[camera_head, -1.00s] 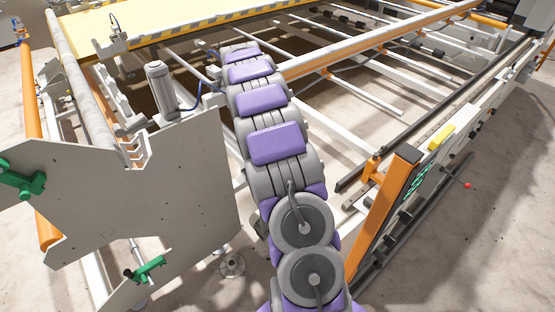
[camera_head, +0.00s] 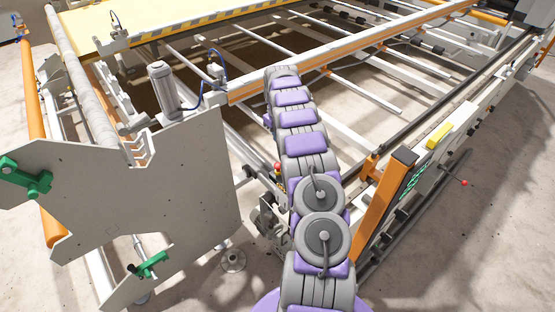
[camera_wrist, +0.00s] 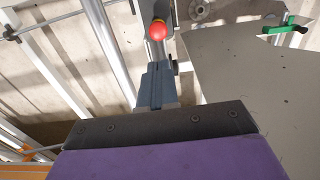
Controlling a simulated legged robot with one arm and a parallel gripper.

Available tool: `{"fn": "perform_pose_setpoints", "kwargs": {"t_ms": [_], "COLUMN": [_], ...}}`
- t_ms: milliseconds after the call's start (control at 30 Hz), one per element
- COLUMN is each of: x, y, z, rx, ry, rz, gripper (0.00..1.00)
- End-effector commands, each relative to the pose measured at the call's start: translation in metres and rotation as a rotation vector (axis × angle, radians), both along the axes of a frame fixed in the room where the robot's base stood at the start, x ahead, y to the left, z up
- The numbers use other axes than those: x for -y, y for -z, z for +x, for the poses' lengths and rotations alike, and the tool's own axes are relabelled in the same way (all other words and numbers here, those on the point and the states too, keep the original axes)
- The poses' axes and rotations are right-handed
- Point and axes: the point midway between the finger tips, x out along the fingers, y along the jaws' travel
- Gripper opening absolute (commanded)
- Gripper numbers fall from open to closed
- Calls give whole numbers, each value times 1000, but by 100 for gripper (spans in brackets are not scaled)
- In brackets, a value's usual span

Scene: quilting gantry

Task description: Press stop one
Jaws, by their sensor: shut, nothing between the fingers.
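A red mushroom button with a yellow collar (camera_wrist: 157,30) shows in the wrist view, just beyond the tips of my gripper (camera_wrist: 156,68). The fingers are together and empty, pointing towards it; a gap shows in the picture between tips and button. In the head view a small red and yellow button (camera_head: 277,168) sits just left of my arm, near the right edge of the grey side plate; it looks like the same one. My gripper is hidden in the head view. I cannot read any label naming stop one.
The large grey plate (camera_head: 120,195) stands left of my arm, with green handles (camera_head: 150,266). An orange post (camera_head: 380,205) stands at right, and a small red knob (camera_head: 464,183) is farther right. White frame rails cross behind; bare floor lies at far right.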

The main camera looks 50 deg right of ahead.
Motion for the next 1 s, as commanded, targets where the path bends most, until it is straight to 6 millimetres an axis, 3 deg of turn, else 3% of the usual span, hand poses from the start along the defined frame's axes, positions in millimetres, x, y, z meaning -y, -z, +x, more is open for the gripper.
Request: {"fn": "perform_pose_setpoints", "kwargs": {"t_ms": [267, 800, 1000], "x": [3, 0, 1], "y": [27, 124, 139], "z": [-1, 0, -1], "rx": [-1, 2, 0], "ry": [1, 0, 1], "rz": [4, 1, 1], "gripper": [0, 0, 0]}}
